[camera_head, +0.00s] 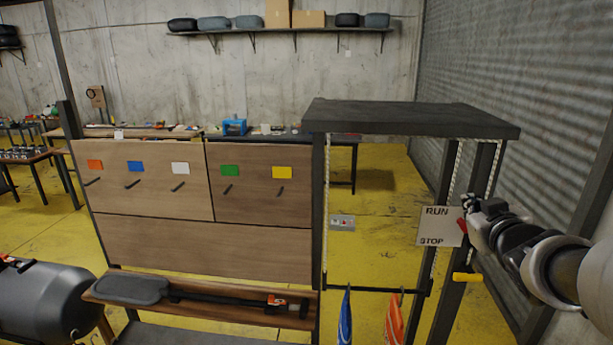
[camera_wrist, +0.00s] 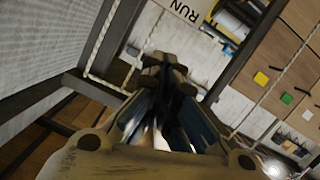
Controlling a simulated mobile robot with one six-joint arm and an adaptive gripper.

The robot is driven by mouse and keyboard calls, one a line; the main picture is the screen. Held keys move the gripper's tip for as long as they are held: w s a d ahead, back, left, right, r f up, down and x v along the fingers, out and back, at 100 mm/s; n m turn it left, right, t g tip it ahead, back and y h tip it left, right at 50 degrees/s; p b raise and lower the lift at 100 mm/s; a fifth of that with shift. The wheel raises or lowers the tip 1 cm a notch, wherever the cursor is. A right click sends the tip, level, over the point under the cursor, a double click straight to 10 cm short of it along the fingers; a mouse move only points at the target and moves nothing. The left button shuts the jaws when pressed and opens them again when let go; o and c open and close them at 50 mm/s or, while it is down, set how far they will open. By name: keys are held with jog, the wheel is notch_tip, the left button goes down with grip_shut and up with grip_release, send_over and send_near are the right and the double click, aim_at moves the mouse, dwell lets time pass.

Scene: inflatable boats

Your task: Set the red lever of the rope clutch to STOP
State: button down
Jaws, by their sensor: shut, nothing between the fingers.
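The rope clutch's pale plate (camera_head: 430,227) is on the right of the head view, with RUN at its top and STOP at its bottom. Part of the red lever (camera_head: 462,227) shows at the plate's right edge, at a height between the two words; the rest is hidden by my gripper. My gripper (camera_head: 468,205) is shut and empty, with its tips beside the plate's upper right edge, just above the visible red part. I cannot tell whether they touch. In the wrist view the shut fingers (camera_wrist: 165,74) point toward the plate's RUN end (camera_wrist: 190,15); no lever can be made out there.
A dark frame with a flat top (camera_head: 410,117) stands around the plate, with white ropes (camera_head: 455,165) beside it. A yellow handle (camera_head: 467,277) is below my gripper. Blue (camera_head: 345,322) and orange (camera_head: 394,322) items hang below. A corrugated wall (camera_head: 530,90) is at right.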

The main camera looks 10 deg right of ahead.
jog(key=shift+s+d+f+p, duration=0.4)
jog(key=shift+s+d, duration=0.2)
jog(key=shift+d, duration=0.3)
jog(key=shift+f, duration=0.1)
jog(key=shift+d, duration=0.1)
jog(key=w+d+f, duration=0.4)
jog(key=w+f, duration=0.2)
jog(key=w, duration=0.3)
jog(key=shift+f, duration=0.1)
